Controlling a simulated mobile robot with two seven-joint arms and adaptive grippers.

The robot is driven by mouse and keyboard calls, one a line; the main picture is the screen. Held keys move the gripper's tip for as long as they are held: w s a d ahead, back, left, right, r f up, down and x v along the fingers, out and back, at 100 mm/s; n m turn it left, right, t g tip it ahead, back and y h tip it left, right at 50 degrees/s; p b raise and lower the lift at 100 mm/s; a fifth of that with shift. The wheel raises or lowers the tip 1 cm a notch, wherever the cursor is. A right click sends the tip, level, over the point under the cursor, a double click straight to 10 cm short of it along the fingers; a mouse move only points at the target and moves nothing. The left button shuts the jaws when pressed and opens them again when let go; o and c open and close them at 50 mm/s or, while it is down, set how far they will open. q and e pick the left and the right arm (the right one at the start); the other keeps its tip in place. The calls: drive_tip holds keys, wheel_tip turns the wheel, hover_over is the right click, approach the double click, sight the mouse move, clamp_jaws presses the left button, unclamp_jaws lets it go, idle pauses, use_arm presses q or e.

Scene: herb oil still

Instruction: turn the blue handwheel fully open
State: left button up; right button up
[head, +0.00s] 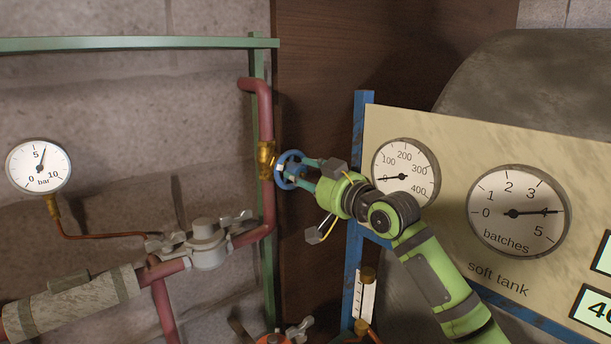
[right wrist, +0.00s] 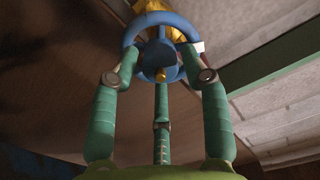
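The blue handwheel (head: 291,170) sits on a brass valve (head: 266,160) in the red pipe, left of centre in the head view. My right gripper (head: 300,168) reaches it from the right. In the right wrist view the handwheel (right wrist: 161,48) lies straight ahead, between the fingertips of my right gripper (right wrist: 160,62). The two outer green fingers bend inward and their tips meet the wheel's rim at both sides. The third finger points up at the hub from below. The fingertips partly cover the rim. My left gripper is not in view.
A pressure gauge (head: 39,166) and a grey valve (head: 206,243) are at left. A cream panel (head: 500,262) with two dials stands right of the wheel, close to my right wrist. A blue post (head: 357,205) and a green frame (head: 140,43) flank the pipe.

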drive_tip(key=c, duration=0.5)
drive_tip(key=shift+n, duration=0.3)
drive_tip(key=n, duration=0.3)
drive_tip(key=shift+n, duration=1.6)
drive_tip(key=o, duration=1.1)
